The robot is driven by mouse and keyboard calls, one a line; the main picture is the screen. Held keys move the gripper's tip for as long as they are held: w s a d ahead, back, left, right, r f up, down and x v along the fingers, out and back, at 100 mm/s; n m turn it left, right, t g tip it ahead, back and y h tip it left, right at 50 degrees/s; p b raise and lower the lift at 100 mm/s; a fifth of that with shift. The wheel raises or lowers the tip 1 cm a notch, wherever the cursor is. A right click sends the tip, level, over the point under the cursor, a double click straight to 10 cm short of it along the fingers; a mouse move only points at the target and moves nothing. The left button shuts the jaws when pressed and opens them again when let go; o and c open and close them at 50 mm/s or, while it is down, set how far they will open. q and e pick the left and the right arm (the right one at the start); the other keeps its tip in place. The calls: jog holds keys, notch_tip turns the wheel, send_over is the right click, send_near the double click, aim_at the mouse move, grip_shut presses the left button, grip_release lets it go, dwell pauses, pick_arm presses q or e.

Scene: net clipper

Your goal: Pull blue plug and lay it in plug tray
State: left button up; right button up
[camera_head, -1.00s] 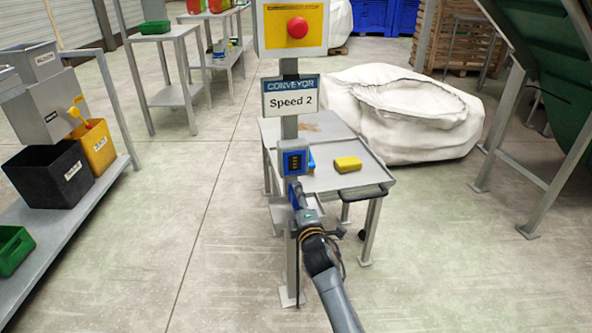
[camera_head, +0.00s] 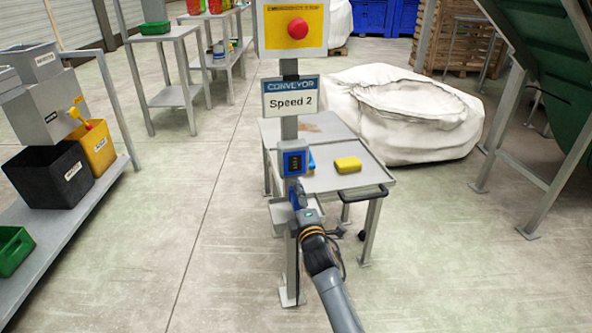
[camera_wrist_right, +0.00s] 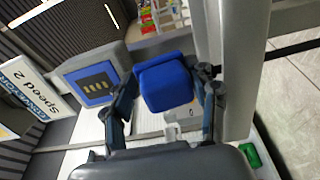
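The blue plug (camera_wrist_right: 165,85) is between the two fingers of my right gripper (camera_wrist_right: 168,80) in the right wrist view, and the fingers appear closed against its sides. In the head view the right gripper (camera_head: 299,200) is at the post, just below the grey socket box (camera_head: 293,158) with its blue panel. Whether the plug is still seated in its socket is hidden. The small grey tray (camera_head: 281,214) on the post, likely the plug tray, is partly behind the gripper.
The post carries a Speed 2 sign (camera_head: 291,97) and a red button (camera_head: 297,28) above the box. A grey cart (camera_head: 352,182) with a yellow block (camera_head: 348,164) stands behind the post. A white bulk bag (camera_head: 400,125) lies behind. Floor left of the post is clear.

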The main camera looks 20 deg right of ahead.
pick_arm(q)
jog(key=shift+a, duration=0.1)
pick_arm(e)
jog(key=shift+s+f, duration=0.2)
jog(key=shift+f, duration=0.55)
jog(key=shift+s, duration=0.2)
pick_arm(q)
jog(key=s+a+f+g+y+p, duration=0.1)
jog(key=s+a+f+g, duration=0.1)
jog(key=s, duration=0.4)
jog(key=shift+s+g+p, duration=0.3)
jog(key=shift+g, duration=0.6)
pick_arm(e)
jog(key=s+a+r, duration=0.1)
jog(key=s, duration=1.9)
jog(key=shift+r, duration=0.2)
jog(key=shift+s, duration=0.1)
